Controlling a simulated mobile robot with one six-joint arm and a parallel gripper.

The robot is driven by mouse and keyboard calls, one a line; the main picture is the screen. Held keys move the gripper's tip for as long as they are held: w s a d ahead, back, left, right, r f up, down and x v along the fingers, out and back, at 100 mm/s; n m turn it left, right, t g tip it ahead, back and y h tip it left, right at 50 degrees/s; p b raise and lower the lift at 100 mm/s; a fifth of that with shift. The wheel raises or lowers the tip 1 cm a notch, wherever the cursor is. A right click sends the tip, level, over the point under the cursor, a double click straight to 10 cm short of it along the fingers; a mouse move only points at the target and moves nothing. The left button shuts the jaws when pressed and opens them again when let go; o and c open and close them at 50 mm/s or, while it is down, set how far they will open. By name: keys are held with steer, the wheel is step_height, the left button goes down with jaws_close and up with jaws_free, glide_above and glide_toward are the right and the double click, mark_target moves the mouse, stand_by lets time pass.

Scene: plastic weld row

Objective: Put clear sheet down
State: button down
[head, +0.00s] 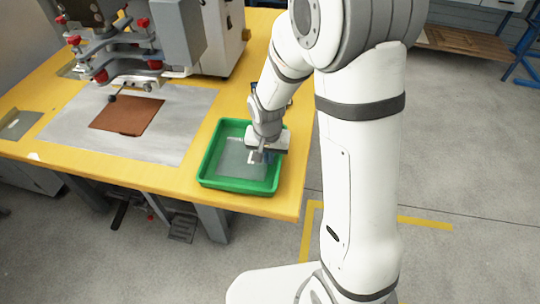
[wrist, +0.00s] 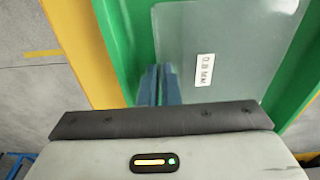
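The clear sheet (head: 236,164) is a thin, see-through grey pane with a small white printed label. It lies within the outline of the green tray (head: 238,188) at the table's front right corner. In the wrist view the sheet (wrist: 232,45) spans the tray (wrist: 122,40), label facing up. My gripper (head: 262,157) points down over the tray's right part. Its blue fingers (wrist: 159,85) are close together at the sheet's near left edge and look shut on it. I cannot tell whether the sheet touches the tray floor.
A brown sheet (head: 127,115) lies on a grey plate (head: 165,146) under a machine with red knobs (head: 105,50). Another small greyish sheet (head: 18,123) lies at the table's left. The yellow tabletop (head: 283,180) ends just right of the tray.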

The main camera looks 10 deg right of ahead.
steer(key=shift+f, duration=0.25)
steer(key=c, duration=1.6)
jaws_free()
steer(key=shift+r, duration=0.15)
steer(key=shift+c, duration=0.2)
step_height(320, 180, up, 11)
steer(key=p, duration=0.1)
steer(key=s+d+r+n, duration=0.1)
steer(key=s+d+r, duration=0.1)
steer(key=s, duration=0.3)
steer(key=s+d+r+n, duration=0.1)
steer(key=s+d+r, duration=0.2)
steer(key=s, duration=0.2)
steer(key=s+d+r+n+t, duration=0.1)
steer(key=s+d+r, duration=0.2)
steer(key=s, duration=0.2)
steer(key=shift+s, duration=0.4)
